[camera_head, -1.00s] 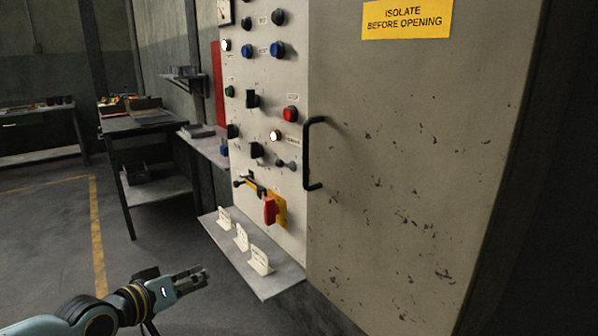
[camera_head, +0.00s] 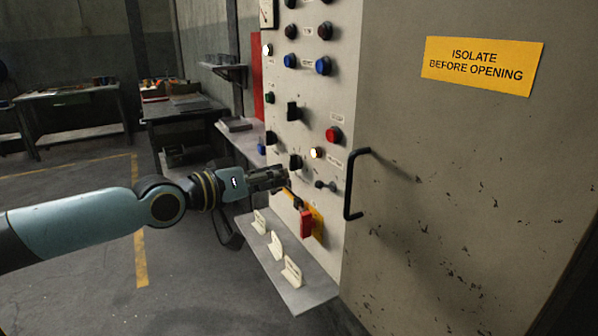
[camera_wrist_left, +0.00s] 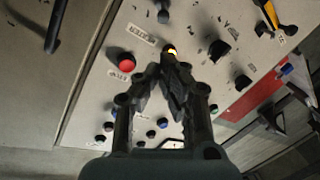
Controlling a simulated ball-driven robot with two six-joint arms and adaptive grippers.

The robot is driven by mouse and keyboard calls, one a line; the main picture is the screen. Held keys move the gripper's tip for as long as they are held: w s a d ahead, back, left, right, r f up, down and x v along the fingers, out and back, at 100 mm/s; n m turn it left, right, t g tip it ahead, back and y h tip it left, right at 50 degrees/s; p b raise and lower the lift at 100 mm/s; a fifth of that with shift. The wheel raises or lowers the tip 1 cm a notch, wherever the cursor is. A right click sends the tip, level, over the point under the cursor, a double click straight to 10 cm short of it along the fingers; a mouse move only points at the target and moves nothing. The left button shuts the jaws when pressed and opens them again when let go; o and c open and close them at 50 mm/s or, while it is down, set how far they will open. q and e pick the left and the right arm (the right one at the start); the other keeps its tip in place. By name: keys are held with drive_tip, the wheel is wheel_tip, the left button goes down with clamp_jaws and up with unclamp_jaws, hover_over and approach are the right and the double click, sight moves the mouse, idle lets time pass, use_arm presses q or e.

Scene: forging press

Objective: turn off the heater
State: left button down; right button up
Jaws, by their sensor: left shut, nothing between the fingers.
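My left gripper (camera_head: 284,178) is shut and empty, in front of the panel just below the black knob. In the left wrist view, its closed fingertips (camera_wrist_left: 170,60) overlap the lit lamp (camera_wrist_left: 171,50), with the black knob (camera_wrist_left: 218,49) to the right. My right gripper is out of view.
A red rotary handle (camera_head: 306,223) on a yellow plate sits low on the panel. Several white tags stand on a ledge (camera_head: 277,280) below. A black door handle (camera_head: 350,185) juts out at right. A red button (camera_head: 333,134) is above the lamp.

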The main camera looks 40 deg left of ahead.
sight(323, 185)
use_arm(q)
drive_tip(key=b+x, duration=0.3)
drive_tip(key=x, duration=0.6)
drive_tip(key=shift+w+d, duration=0.1)
drive_tip(key=shift+w, duration=0.15)
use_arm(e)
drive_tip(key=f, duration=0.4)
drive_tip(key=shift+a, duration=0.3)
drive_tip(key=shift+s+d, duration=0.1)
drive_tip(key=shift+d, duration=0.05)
